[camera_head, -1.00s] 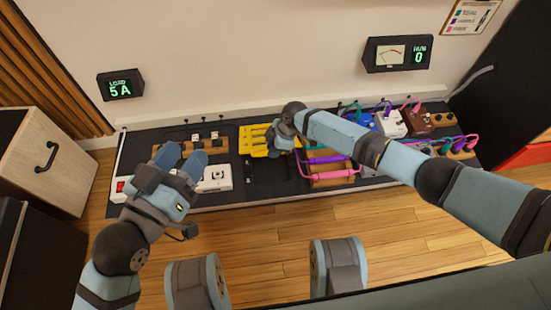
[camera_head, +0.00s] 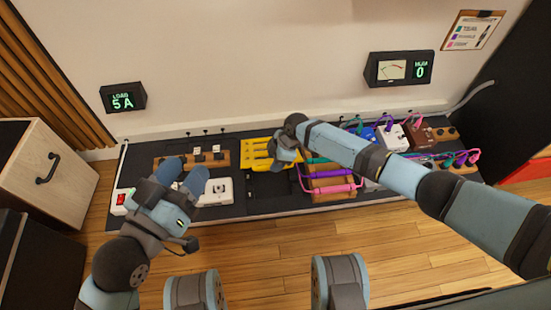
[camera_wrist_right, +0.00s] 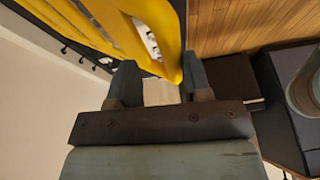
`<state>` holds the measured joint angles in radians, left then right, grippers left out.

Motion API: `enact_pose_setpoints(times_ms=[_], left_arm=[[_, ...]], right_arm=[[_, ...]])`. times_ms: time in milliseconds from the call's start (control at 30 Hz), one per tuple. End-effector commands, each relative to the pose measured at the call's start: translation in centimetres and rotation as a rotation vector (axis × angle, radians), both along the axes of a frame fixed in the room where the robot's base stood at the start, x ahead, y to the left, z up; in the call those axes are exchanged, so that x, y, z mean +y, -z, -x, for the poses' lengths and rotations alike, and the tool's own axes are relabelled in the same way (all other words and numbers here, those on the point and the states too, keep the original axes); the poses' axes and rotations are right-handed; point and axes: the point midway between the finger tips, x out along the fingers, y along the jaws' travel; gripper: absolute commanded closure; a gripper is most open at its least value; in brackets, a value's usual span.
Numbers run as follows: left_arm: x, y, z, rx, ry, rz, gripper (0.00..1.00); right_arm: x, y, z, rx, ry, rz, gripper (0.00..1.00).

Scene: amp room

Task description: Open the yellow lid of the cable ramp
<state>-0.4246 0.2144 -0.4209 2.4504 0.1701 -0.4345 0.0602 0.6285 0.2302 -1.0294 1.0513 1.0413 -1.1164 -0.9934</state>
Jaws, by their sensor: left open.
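The yellow lid (camera_head: 257,150) of the cable ramp sits near the middle of the black platform, with a dark part of the ramp (camera_head: 268,184) in front of it. My right gripper (camera_head: 281,160) is at the lid's right side, and its wrist hides part of the lid. In the right wrist view, the lid's edge (camera_wrist_right: 168,68) comes between the separated fingers of my right gripper (camera_wrist_right: 162,85), close to the right finger; I cannot tell if it touches. My left gripper (camera_head: 186,172) is open and empty above the platform, left of the lid.
A white box (camera_head: 215,192) and a wooden block with switches (camera_head: 208,160) are left of the lid. A wooden cable rack (camera_head: 332,185) with pink and purple cables is close on the right, with several pedals beyond. The wall stands behind; wooden floor (camera_head: 400,240) in front is clear.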

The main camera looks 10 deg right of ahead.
Motion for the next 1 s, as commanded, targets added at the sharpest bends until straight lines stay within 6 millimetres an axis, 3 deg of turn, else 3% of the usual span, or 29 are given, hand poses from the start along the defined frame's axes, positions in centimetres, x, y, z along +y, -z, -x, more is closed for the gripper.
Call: enact_pose_setpoints(times_ms=[167, 600, 800, 1000], left_arm=[[0.1, -1.4, 0.0, -0.027, -0.010, 0.011, 0.49], [0.6, -6.7, 0.3, -0.179, -0.060, 0.094, 0.49], [0.8, -6.8, 0.3, -0.183, -0.071, 0.088, 0.49], [0.8, -6.8, 0.3, -0.183, -0.074, 0.087, 0.49]], right_arm=[[-0.7, -1.9, -0.1, -0.001, 0.000, -0.001, 0.56], [-4.3, -10.6, -0.7, -0.002, 0.001, 0.001, 0.56], [-5.1, -12.5, -0.8, -0.002, 0.001, 0.001, 0.56], [-5.2, -12.8, -0.9, -0.002, 0.000, 0.001, 0.56]])
